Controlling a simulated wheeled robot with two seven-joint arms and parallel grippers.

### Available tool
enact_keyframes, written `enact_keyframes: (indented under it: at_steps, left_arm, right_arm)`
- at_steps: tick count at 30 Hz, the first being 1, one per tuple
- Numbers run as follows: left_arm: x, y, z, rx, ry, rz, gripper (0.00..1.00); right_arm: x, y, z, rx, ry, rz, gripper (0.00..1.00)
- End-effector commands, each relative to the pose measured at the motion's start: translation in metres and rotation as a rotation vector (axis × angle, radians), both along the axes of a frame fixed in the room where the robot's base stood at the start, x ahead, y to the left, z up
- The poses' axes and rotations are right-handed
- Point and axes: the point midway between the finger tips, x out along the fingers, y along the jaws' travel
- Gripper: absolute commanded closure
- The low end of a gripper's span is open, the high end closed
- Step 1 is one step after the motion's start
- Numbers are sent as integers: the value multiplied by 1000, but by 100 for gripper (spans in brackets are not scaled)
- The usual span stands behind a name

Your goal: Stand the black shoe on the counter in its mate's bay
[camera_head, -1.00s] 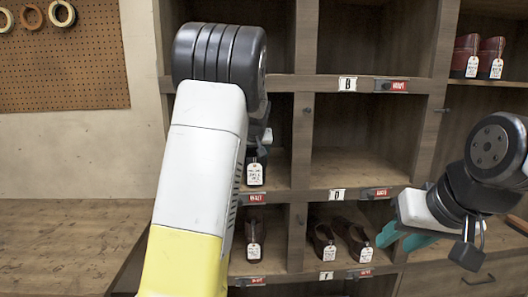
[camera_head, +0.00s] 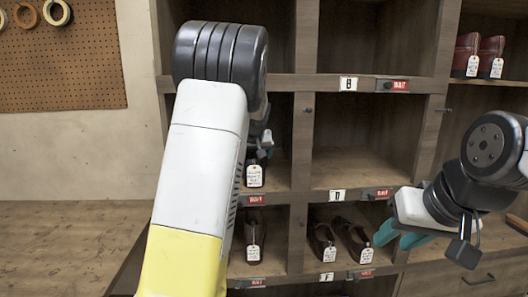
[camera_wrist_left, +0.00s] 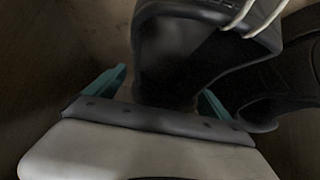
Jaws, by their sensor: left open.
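In the left wrist view a black shoe (camera_wrist_left: 185,50) stands between the teal fingers of my left gripper (camera_wrist_left: 163,86), which is open around it. A second black shoe (camera_wrist_left: 275,90) is close beside it on the right, inside a wooden bay. In the head view my left arm hides most of this bay, the gripper and the shoes. A white tag (camera_head: 254,175) hangs at the bay's front with a bit of black shoe behind it. My right gripper (camera_head: 399,236) is apart from the shoes, in front of the lower shelves; its finger gap is unclear.
The middle bay (camera_head: 362,175) to the right is empty. Brown shoes (camera_head: 337,240) with tags stand in the bay below it, and a single tagged brown shoe (camera_head: 253,235) at lower left. Red shoes (camera_head: 478,55) stand upper right. The wooden counter (camera_head: 70,245) at left shows clear.

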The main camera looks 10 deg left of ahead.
Motion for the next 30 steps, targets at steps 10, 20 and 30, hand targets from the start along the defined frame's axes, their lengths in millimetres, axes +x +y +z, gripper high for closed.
enact_keyframes:
  at_steps: [10,20,30]
  left_arm:
    - [-38,-14,42,-2,-5,-8,7]
    - [-74,-23,78,-3,-2,-4,7]
    - [-122,-12,57,-105,82,-31,7]
  right_arm:
    - [0,0,0,0,0,0,64]
    - [0,0,0,0,0,0,64]
    - [0,0,0,0,0,0,64]
